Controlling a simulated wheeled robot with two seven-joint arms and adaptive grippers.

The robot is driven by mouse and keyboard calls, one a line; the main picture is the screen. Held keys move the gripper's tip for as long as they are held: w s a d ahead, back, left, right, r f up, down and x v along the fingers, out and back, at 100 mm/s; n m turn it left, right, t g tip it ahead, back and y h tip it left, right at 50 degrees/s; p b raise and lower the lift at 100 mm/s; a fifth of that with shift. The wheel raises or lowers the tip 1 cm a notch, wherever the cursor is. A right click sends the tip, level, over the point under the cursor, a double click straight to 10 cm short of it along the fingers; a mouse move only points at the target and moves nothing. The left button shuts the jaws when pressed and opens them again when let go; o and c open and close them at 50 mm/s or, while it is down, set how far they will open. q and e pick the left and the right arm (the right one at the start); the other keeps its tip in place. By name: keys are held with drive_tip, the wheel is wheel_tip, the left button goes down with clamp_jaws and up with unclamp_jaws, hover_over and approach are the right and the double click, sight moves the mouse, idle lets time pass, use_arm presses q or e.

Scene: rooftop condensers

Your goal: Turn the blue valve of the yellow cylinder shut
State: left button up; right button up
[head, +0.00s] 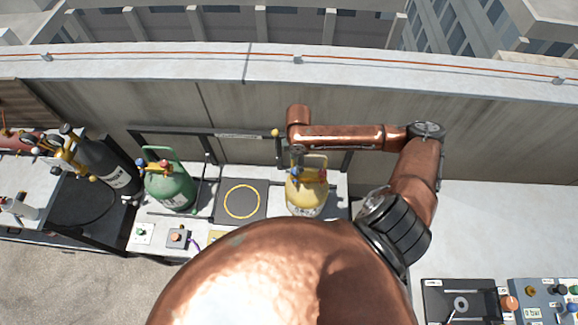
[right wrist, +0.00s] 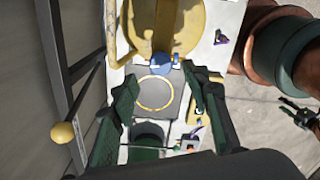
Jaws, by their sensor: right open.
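The yellow cylinder (head: 306,200) stands upright on the bench below the end of my right arm. Its blue valve (head: 295,177) is on the left of its top, with a red knob (head: 322,173) to the right. In the right wrist view, the yellow cylinder (right wrist: 190,28) is at the top and the blue valve (right wrist: 161,64) is in front of it. My right gripper (right wrist: 160,74) is open, its two dark green fingers either side of the blue valve in the picture; contact cannot be told. In the head view it is mostly hidden by the wrist.
A green cylinder (head: 170,187) stands left of a dark mat with a yellow ring (head: 242,201). A black cylinder (head: 105,165) is further left. A dark rail (head: 180,132) runs along the parapet wall behind. A control panel (head: 545,298) lies at the lower right.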

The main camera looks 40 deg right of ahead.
wheel_tip(320, 180, down, 6)
drive_tip(key=shift+r, duration=0.15)
drive_tip(key=shift+c, duration=0.2)
drive_tip(key=c, duration=1.1)
drive_tip(key=shift+a+r+m+p, duration=0.1)
drive_tip(key=shift+r+m+p, duration=0.3)
drive_tip(key=shift+p, duration=0.6)
drive_tip(key=shift+f+m+p, duration=0.15)
drive_tip(key=shift+m+p, duration=0.15)
drive_tip(key=shift+f, duration=0.2)
